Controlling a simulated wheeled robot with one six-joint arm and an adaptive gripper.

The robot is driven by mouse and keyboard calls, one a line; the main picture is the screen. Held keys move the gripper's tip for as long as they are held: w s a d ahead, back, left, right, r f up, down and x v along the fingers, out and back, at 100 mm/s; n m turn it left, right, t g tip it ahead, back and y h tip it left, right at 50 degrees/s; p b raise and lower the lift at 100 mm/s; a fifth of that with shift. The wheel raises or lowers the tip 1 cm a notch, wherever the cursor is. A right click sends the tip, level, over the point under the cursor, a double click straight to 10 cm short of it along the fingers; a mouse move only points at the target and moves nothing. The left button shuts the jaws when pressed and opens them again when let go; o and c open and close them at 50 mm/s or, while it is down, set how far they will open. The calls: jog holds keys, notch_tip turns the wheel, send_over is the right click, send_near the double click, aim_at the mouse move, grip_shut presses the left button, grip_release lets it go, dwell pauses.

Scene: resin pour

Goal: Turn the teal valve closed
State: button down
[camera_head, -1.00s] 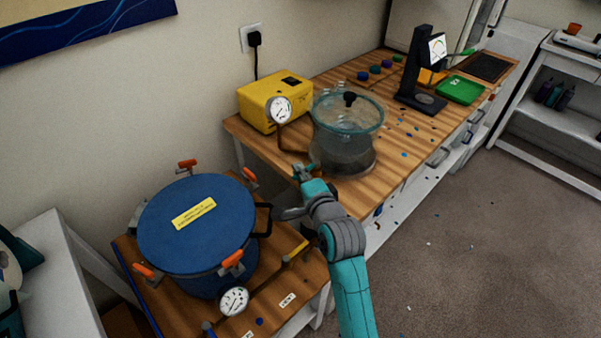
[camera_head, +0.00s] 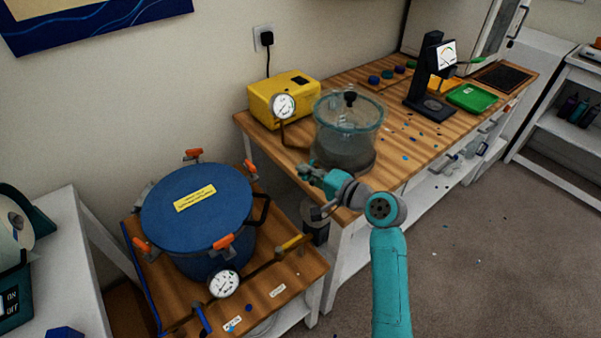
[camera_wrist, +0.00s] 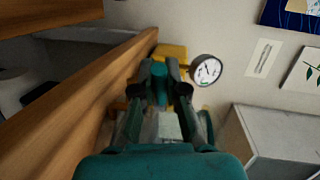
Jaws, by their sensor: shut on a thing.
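The teal valve (camera_wrist: 159,84) shows in the wrist view as a small teal piece between my fingers. My gripper (camera_wrist: 158,72) is shut on it, one dark fingertip on each side. In the head view my gripper (camera_head: 307,173) is at the front left edge of the wooden bench, just left of the glass chamber's (camera_head: 346,150) base. There the valve cannot be told apart from my teal gripper. How far the valve is turned cannot be seen.
A yellow pump (camera_head: 297,90) with a round gauge (camera_head: 284,106) stands behind my gripper. A blue pressure pot (camera_head: 195,230) with orange clamps stands on a lower wooden bench (camera_head: 285,285) at left. Open floor (camera_head: 480,260) lies at right.

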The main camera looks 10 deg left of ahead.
jog(key=shift+w+d+n+g+y, duration=0.1)
jog(key=shift+d+n+g+y, duration=0.45)
jog(key=shift+n+g, duration=1.15)
jog(key=shift+w+d+n+g+y, duration=0.1)
jog(key=shift+d+n+g+y, duration=0.3)
jog(key=shift+d+n+g, duration=1.15)
jog(key=shift+w+a+n+g+y, duration=0.15)
jog(key=shift+n+g+y, duration=0.6)
jog(key=shift+g, duration=1.7)
jog(key=shift+s+n+h, duration=0.1)
jog(key=shift+n+h, duration=0.2)
jog(key=shift+n, duration=0.1)
jog(key=c, duration=1.2)
grip_release()
jog(key=v, duration=1.2)
